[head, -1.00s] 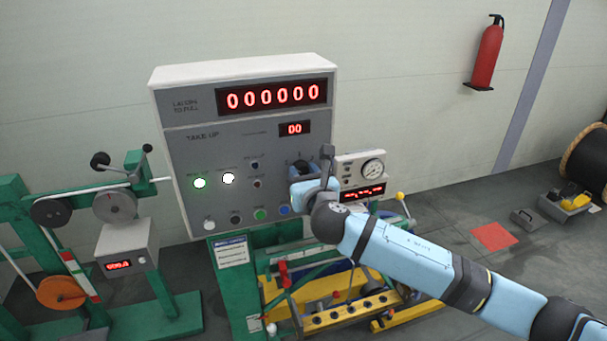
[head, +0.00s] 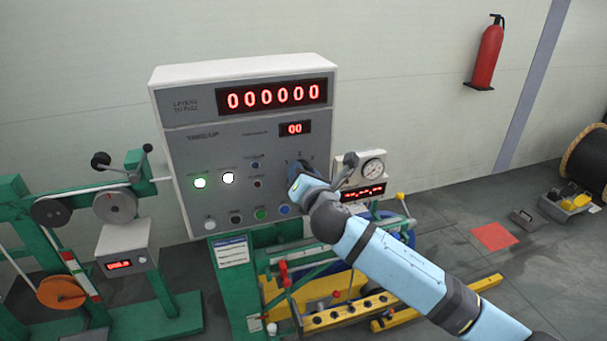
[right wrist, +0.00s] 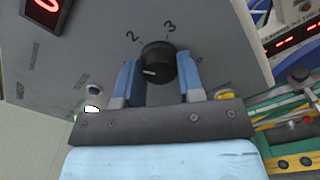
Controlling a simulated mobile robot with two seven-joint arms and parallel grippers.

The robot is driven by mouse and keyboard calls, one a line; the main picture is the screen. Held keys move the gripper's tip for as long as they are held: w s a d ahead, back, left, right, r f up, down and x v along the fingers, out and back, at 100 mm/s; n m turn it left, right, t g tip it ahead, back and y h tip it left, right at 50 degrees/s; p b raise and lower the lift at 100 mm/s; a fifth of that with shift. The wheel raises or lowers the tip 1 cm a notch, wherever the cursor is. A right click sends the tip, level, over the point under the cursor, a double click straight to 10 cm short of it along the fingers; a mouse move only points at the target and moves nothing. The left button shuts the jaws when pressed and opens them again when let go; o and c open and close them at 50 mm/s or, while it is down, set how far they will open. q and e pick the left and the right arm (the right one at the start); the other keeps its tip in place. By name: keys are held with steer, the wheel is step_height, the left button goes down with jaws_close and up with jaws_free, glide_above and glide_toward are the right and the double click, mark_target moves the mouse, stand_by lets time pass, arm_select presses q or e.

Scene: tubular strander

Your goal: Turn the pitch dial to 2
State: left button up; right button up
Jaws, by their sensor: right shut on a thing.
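The pitch dial (right wrist: 158,62) is a round black knob with a white mark on the grey take-up panel (head: 180,155). In the right wrist view, the numerals 2 and 3 show above it. Its white mark points left, toward the left finger and not at the 2. My right gripper (right wrist: 158,76) is shut on the dial, one blue finger on each side. In the head view my right gripper (head: 303,177) reaches the panel's right side and largely hides the dial. My left gripper is not in view.
Lit green (head: 200,183) and white (head: 228,178) lamps sit on the panel's left. Several push buttons line its lower edge, close under my gripper. A small gauge box (head: 349,177) stands just right. Green and yellow machine frames (head: 350,312) lie below.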

steer(key=m, duration=0.4)
steer(key=shift+m, duration=0.4)
stand_by(0.4)
steer(key=o, duration=0.9)
steer(key=b+v, duration=0.2)
steer(key=v, duration=1.1)
steer(key=shift+s+d+b, duration=0.15)
steer(key=shift+s+b, duration=0.2)
